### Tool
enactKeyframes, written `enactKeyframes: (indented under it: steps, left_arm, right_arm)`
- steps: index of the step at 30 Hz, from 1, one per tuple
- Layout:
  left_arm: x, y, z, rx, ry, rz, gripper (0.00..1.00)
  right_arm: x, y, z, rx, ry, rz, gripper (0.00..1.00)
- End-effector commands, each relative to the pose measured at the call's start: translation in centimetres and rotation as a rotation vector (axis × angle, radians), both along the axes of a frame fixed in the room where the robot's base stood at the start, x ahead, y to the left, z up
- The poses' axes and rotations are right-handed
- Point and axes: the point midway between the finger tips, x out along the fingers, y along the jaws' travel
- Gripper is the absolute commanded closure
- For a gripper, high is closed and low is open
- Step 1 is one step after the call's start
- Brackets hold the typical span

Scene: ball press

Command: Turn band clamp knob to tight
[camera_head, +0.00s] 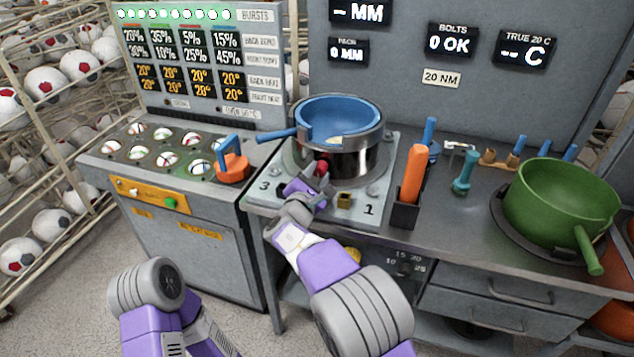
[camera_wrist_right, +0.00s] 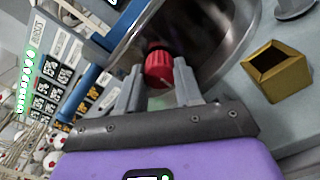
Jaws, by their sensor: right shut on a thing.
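The red band clamp knob (camera_wrist_right: 158,68) sits at the front of the steel band around the blue pan. In the wrist view the knob lies between the two grey fingers of my right gripper (camera_wrist_right: 158,88), which is shut on it. In the head view the knob (camera_head: 321,168) shows small at the tip of my right gripper (camera_head: 312,183). The blue pan (camera_head: 340,112) stands upright in the clamp, its handle pointing left. My left arm shows at the lower left of the head view, but its gripper is out of view.
An orange-handled tool stands in a dark holder (camera_head: 404,214) right of the clamp. A small brass box (camera_wrist_right: 277,72) is on the plate close to my right gripper. A green pot (camera_head: 560,200) stands at right. An orange weight with a blue handle (camera_head: 232,168) is at left.

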Motion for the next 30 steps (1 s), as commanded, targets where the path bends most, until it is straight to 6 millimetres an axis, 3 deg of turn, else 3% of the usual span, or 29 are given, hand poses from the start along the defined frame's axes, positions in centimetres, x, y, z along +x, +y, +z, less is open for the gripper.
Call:
enactKeyframes:
  steps: [19, 20, 21, 24, 30]
  left_arm:
    - [0.01, 0.0, -0.67, 0.0, 0.0, 0.0, 0.57]
    - [0.01, 0.0, -0.67, 0.0, 0.0, 0.0, 0.57]
    - [0.01, 0.0, -0.67, 0.0, 0.0, 0.0, 0.57]
    - [0.01, 0.0, -0.67, 0.0, 0.0, 0.0, 0.57]
    - [0.01, 0.0, -0.67, 0.0, 0.0, 0.0, 0.57]
  right_arm:
    - [-0.01, 0.04, -0.1, 0.046, -0.011, 0.0, 0.95]
    - [-0.01, 0.04, -0.1, 0.046, -0.011, 0.0, 0.6]
    - [-0.01, 0.03, -0.09, 0.046, -0.011, 0.0, 0.54]
    - [-0.01, 0.04, -0.08, 0.045, -0.011, 0.001, 0.39]
    - [0.0, 0.02, -0.04, 0.043, -0.012, 0.0, 0.39]
